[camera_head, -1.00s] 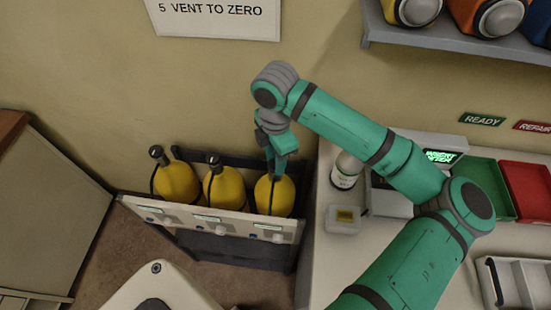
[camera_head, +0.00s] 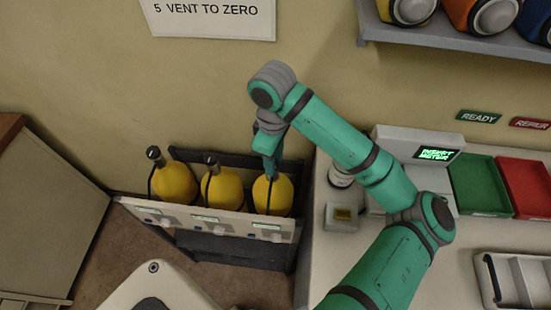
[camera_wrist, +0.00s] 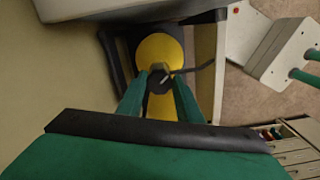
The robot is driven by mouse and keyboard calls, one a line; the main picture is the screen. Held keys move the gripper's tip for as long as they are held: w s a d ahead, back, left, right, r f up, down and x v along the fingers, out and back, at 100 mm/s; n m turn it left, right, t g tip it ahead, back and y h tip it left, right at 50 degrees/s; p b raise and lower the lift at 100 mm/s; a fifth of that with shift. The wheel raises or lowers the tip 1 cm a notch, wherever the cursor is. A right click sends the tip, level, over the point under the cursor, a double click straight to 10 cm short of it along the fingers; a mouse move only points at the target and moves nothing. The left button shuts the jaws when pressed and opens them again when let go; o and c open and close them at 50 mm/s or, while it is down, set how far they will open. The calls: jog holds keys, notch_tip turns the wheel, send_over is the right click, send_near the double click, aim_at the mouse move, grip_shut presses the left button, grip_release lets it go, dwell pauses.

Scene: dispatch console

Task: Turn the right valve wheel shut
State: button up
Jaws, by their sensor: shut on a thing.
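Three yellow cylinders stand in a dark rack with a pale front panel. The right cylinder (camera_head: 272,196) is at the rack's right end, beside the counter. My gripper (camera_head: 271,174) points down on its top and hides its valve wheel in the head view. In the wrist view the right cylinder's yellow body (camera_wrist: 157,50) lies beyond the dark valve wheel (camera_wrist: 160,77). My gripper's two fingers are on either side of that wheel, shut on it. How far the wheel is turned cannot be told.
The middle cylinder (camera_head: 222,190) and left cylinder (camera_head: 175,184) stand close by, with dark valve tops. The rack panel (camera_head: 205,221) is in front.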

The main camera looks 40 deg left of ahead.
jog(key=m, duration=0.3)
jog(key=shift+a+r+m, duration=0.1)
jog(key=shift+a+m, duration=0.1)
jog(key=shift+m, duration=0.1)
jog(key=shift+s+m, duration=0.1)
jog(key=shift+m, duration=2.2)
jog(key=o, duration=1)
jog(key=shift+o, duration=0.2)
notch_tip(320, 180, up, 11)
jog(key=shift+f, duration=0.2)
